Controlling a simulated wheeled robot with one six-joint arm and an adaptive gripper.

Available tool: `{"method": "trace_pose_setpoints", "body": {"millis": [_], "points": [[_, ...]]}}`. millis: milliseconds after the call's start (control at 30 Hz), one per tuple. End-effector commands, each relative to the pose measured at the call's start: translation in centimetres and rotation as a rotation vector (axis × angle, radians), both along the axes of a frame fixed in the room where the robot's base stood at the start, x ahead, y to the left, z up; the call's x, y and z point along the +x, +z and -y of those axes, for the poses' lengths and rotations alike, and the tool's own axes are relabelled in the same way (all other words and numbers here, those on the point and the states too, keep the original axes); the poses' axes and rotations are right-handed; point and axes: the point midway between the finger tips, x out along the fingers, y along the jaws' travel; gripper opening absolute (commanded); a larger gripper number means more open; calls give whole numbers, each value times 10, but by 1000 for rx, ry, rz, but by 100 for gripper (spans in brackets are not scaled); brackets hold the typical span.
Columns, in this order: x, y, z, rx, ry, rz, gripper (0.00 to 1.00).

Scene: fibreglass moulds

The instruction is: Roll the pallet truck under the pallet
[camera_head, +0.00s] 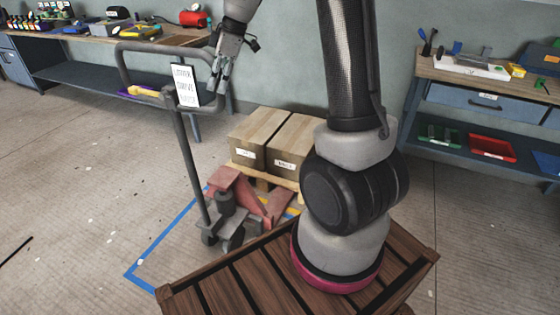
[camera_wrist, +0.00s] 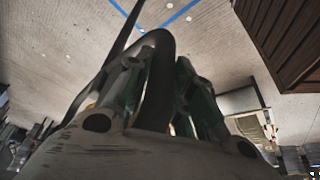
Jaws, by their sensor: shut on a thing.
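The red pallet truck (camera_head: 228,187) stands on the floor in front of the pallet, its dark handle (camera_head: 186,150) tilted up with a white label (camera_head: 186,86) near its loop. The wooden pallet (camera_head: 262,176) bears two cardboard boxes (camera_head: 252,150). The truck's forks reach toward the pallet; my arm partly hides the pallet's right side, and I cannot tell how far in they are. My gripper (camera_head: 224,82) is shut on the right side of the handle loop. In the wrist view the dark handle bar (camera_wrist: 160,85) passes between the fingers.
Blue tape (camera_head: 160,250) marks the floor around the truck and pallet. A workbench (camera_head: 150,36) with tools stands at the back left, another (camera_head: 480,75) at the right. My brown slatted base lies close to the truck's right. Open floor (camera_head: 70,190) lies left.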

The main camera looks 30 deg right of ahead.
Motion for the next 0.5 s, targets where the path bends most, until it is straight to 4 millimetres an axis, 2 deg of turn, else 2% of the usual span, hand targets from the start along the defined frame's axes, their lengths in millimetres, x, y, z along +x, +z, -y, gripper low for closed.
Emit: {"method": "trace_pose_setpoints", "body": {"millis": [367, 500], "points": [[1, 2, -3, 6, -1, 5, 0], [4, 2, 2, 5, -3, 5, 0]]}}
